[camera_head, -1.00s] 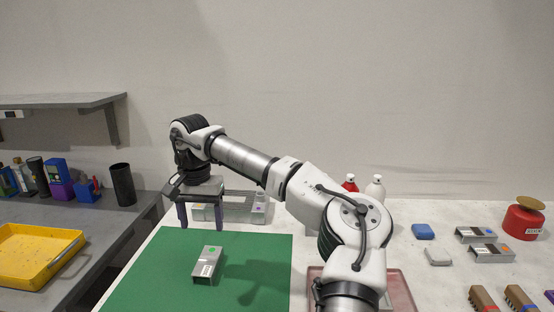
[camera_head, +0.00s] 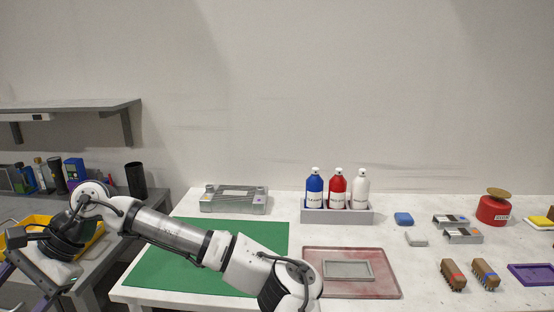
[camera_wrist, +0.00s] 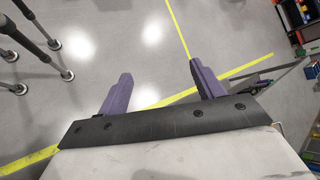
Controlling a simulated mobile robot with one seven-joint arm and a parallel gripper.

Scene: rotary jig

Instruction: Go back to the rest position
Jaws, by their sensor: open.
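My gripper (camera_wrist: 158,88) is open and empty in the wrist view, its two purple fingers spread apart over a grey floor with yellow lines. In the head view the end of my arm is at the far left, in front of the grey side bench, with the gripper partly cut off by the picture edge. The green mat (camera_head: 259,240) on the white table shows no part on its visible area. My arm covers the mat's front part. The grey metal jig (camera_head: 234,200) stands behind the mat.
A yellow tray (camera_head: 38,221) lies on the side bench, partly behind my arm. Three bottles stand in a grey holder (camera_head: 336,216). A reddish tray (camera_head: 390,287) holds a grey plate. Brushes (camera_head: 453,275), metal brackets and a red can (camera_head: 493,211) are at the right.

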